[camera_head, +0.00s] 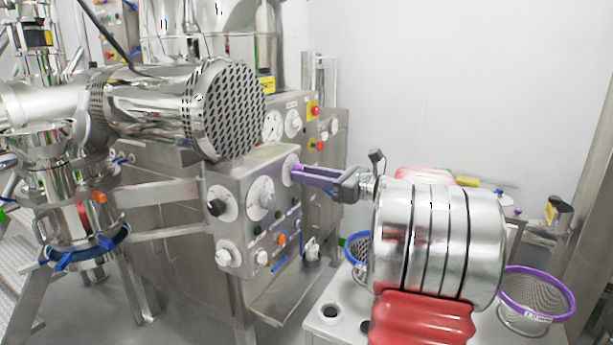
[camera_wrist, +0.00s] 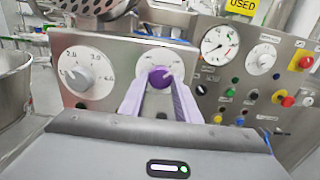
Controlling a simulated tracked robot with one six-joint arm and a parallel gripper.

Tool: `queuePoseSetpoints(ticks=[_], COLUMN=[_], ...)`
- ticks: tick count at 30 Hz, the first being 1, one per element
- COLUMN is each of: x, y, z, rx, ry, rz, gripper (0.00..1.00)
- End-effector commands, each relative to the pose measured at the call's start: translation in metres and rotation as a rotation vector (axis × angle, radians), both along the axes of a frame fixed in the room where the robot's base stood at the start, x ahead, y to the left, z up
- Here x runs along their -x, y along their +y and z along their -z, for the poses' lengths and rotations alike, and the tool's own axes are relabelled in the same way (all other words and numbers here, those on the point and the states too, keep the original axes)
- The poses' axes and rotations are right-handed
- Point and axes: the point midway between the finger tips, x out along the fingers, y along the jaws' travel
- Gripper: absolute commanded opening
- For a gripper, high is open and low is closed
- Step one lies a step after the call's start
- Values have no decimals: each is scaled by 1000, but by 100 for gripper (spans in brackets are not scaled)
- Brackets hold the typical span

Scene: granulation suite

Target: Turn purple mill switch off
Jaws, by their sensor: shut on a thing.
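The purple mill switch (camera_wrist: 160,77) is a round purple knob with a pale pointer on a white dial plate, on the steel mill panel. In the wrist view it sits between the tips of my gripper (camera_wrist: 160,88). The two lavender fingers are shut on it from either side. In the head view my gripper (camera_head: 297,171) reaches from the right to the white dial at the panel's upper right. The fingers hide the knob there. The small dial markings are too blurred to read.
A larger grey-white dial (camera_wrist: 88,74) sits left of the switch. Black knobs and small buttons lie on the same panel (camera_head: 238,184). A perforated steel drum (camera_head: 228,108) overhangs it. Behind is another panel with a gauge (camera_wrist: 216,44) and a red button (camera_wrist: 305,62).

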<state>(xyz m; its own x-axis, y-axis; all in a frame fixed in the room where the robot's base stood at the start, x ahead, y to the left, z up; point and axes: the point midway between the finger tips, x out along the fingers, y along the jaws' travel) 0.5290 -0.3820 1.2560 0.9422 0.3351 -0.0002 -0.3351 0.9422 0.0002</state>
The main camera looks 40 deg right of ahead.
Motion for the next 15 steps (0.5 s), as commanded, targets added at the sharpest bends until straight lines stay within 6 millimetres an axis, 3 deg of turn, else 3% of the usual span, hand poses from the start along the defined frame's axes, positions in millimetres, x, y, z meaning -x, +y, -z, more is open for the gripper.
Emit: queuePoseSetpoints(ticks=[7, 15], x=[0, 1], y=[0, 1], z=[0, 0], rx=[0, 18], ry=[0, -5], rz=[-1, -2], gripper=[7, 7])
